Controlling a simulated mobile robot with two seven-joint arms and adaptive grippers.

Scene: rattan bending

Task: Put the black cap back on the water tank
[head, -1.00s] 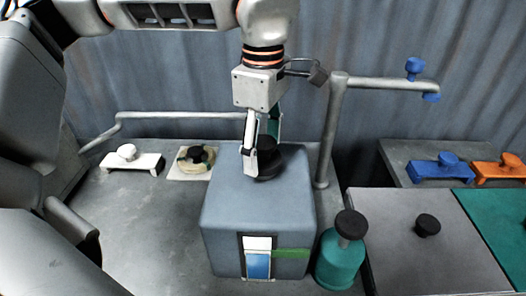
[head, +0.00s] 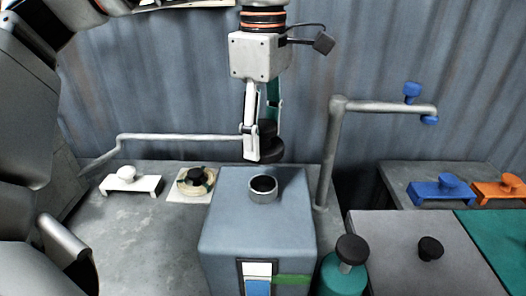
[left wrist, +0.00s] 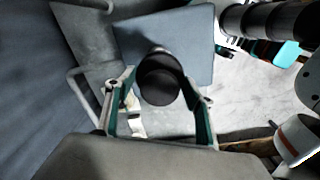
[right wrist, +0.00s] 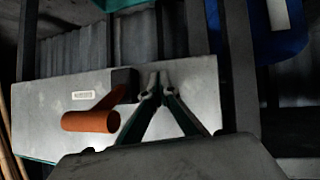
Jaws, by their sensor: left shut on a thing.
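The blue-grey water tank (head: 235,225) stands upright on the bench in the head view. Its round neck (head: 263,195) on top is bare, with a dark opening. My left gripper (head: 262,148) is shut on the black cap (head: 268,137) and holds it in the air, above and behind the neck in the picture, apart from the tank. In the left wrist view the cap (left wrist: 159,77) sits between the fingers, and the tank (left wrist: 190,40) lies beyond it. The cap's underside is hidden. My right gripper (right wrist: 157,84) shows only in the right wrist view, its fingertips together, empty.
A grey pipe post (head: 328,150) rises right of the tank. A green bottle with a black top (head: 342,277) stands at the tank's front right. A white bracket (head: 132,183) and a small round valve piece (head: 196,182) lie left. An orange cylinder (right wrist: 90,121) is near my right gripper.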

